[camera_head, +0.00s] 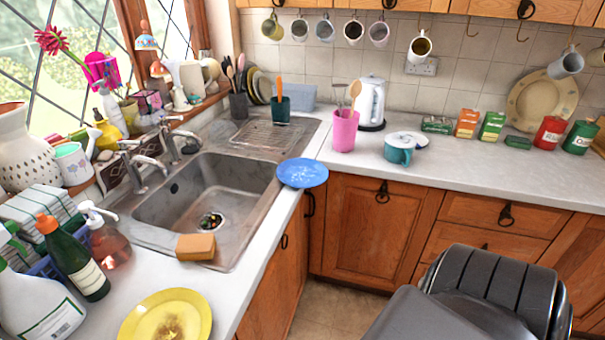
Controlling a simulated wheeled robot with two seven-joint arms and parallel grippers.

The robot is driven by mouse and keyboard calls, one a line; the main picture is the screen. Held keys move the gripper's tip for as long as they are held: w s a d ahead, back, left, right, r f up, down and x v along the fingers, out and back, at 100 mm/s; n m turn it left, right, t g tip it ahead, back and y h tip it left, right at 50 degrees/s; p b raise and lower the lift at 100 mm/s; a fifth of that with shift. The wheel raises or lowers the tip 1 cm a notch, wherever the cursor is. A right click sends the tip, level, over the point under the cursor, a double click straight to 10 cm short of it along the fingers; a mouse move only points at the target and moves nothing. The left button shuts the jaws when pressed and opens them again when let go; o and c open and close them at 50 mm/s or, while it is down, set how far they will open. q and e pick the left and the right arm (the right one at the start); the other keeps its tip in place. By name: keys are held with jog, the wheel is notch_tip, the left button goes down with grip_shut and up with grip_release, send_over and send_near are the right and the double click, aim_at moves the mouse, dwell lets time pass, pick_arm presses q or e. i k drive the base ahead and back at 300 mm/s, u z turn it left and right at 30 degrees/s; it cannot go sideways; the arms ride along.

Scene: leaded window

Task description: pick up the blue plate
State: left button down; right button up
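The blue plate (302,173) lies at the inner corner of the worktop, just right of the sink. Its near edge appears to reach past the front edge of the counter. Its top is bare, with a faint pale pattern, and nothing covers it. Neither my left nor my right gripper is in view.
The metal sink (176,208) is left of the plate, with an orange sponge (196,246) on its near rim. A pink cup (345,131) and a teal pot (398,154) stand behind right. A yellow plate (170,318) and bottles (75,262) are at near left.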

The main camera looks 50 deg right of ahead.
aim_at(299, 172)
jog(key=u, duration=1.95)
jog(key=k, duration=2.7)
jog(key=z, duration=2.85)
jog(key=i, duration=0.5)
jog(key=z, duration=0.05)
